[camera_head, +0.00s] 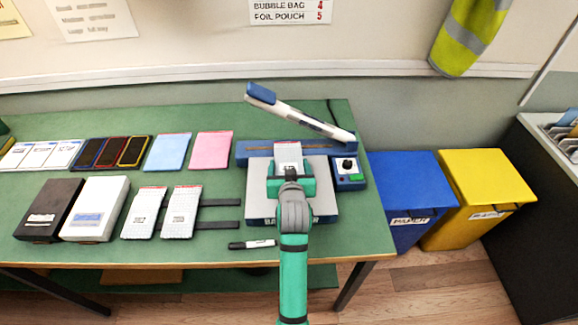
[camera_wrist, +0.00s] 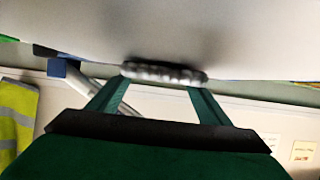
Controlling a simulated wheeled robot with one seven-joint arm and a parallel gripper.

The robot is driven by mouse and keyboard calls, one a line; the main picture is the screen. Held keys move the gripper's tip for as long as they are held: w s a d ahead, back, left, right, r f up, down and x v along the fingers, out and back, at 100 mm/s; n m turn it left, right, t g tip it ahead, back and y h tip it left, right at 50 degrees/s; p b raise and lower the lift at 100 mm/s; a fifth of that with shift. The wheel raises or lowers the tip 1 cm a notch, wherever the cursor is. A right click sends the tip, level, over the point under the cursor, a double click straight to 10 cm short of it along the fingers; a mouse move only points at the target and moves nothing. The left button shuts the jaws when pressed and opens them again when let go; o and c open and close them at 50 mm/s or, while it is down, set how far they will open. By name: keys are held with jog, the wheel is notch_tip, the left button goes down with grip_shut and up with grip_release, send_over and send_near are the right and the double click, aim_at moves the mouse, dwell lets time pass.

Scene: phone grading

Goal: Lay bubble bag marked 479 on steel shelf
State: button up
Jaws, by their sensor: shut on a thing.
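My gripper (camera_head: 290,183) is shut on a white bubble bag (camera_head: 288,154), which sticks out beyond the fingers toward the sealer. In the wrist view the bag's edge (camera_wrist: 165,72) shows as a pale, bumpy strip between the two fingertips. The number on it is too small to read. The grey steel shelf (camera_head: 258,205) lies under my gripper and the bag, in front of the blue sealer; I cannot tell whether the bag touches it. A large pale surface fills the top of the wrist view.
The sealer's long arm (camera_head: 300,115) is raised behind the bag, with a control box (camera_head: 347,172) at right. Two other bubble bags (camera_head: 146,212) lie left on dark strips. A marker (camera_head: 252,244) lies in front. Blue (camera_head: 405,190) and yellow bins (camera_head: 480,190) stand right.

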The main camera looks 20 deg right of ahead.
jog(key=shift+f, duration=0.15)
dwell(0.4)
jog(key=o, duration=1.3)
jog(key=v, duration=1)
jog(key=shift+s+a, duration=0.1)
jog(key=shift+s, duration=0.25)
